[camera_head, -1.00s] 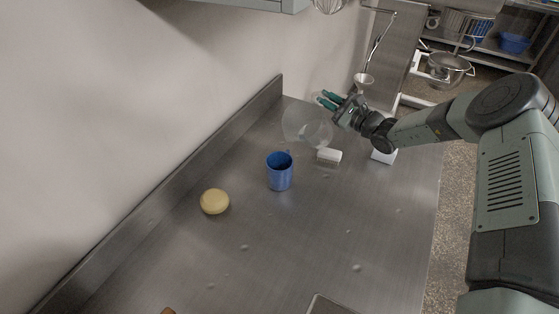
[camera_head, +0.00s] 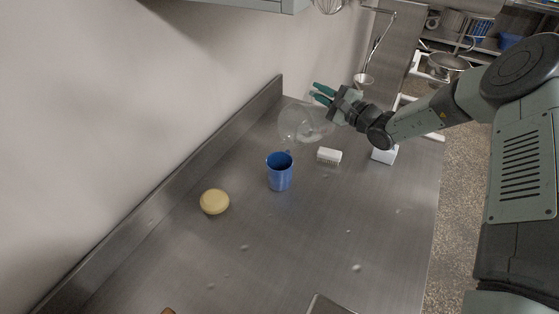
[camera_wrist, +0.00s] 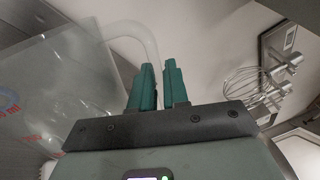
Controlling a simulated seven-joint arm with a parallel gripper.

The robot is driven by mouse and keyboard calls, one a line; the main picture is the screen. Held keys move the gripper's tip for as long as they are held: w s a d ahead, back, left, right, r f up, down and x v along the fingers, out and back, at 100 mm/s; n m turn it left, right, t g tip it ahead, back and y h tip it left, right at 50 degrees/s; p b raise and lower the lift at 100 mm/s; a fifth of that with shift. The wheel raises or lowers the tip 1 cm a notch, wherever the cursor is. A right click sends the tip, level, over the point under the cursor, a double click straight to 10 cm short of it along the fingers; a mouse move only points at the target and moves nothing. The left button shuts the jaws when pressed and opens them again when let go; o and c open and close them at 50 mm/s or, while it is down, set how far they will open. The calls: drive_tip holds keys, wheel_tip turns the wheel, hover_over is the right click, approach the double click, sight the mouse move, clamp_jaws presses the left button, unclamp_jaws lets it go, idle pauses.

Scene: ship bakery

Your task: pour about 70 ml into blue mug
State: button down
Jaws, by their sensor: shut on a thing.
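The blue mug (camera_head: 279,172) stands upright on the steel counter in the head view. A clear, see-through jug (camera_head: 300,123) is just behind it, a little up and to the right in the picture. The jug also fills the left of the wrist view (camera_wrist: 60,90), tilted, with red ml markings. My gripper (camera_head: 318,92) is shut on the jug's curved handle (camera_wrist: 145,35), with its green fingers (camera_wrist: 158,75) either side of it. The jug appears to be held above the counter near the mug. I cannot make out liquid in the jug or the mug.
A yellow round thing (camera_head: 214,201) lies left of the mug. The raised backsplash (camera_head: 180,180) runs along the wall. The front counter is mostly clear.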

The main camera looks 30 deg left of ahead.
sight(312, 91)
drive_tip(key=shift+s+a+r+n, duration=0.1)
drive_tip(key=shift+s+r+n, duration=0.2)
drive_tip(key=shift+s+r, duration=0.1)
drive_tip(key=shift+s+a+r+n, duration=0.1)
drive_tip(key=shift+s+r+n, duration=0.2)
drive_tip(key=shift+s+a+r+n, duration=0.2)
drive_tip(key=shift+s+r+n, duration=0.2)
drive_tip(key=shift+s, duration=0.3)
drive_tip(key=shift+s+a+r, duration=0.1)
drive_tip(key=shift+s, duration=0.25)
idle(0.5)
drive_tip(key=shift+s+r+n, duration=0.25)
drive_tip(key=shift+s+n, duration=0.05)
drive_tip(key=shift+n, duration=0.2)
idle(0.9)
drive_tip(key=w+f+m, duration=0.1)
drive_tip(key=w+d+f+m, duration=0.1)
drive_tip(key=w, duration=0.1)
drive_tip(key=w+f+m, duration=0.1)
drive_tip(key=shift+w+d, duration=0.2)
drive_tip(key=shift+w, duration=0.15)
drive_tip(key=shift+w+d+f+m, duration=0.15)
drive_tip(key=shift+w+f+m, duration=0.55)
drive_tip(key=shift+f+m, duration=0.3)
idle(0.8)
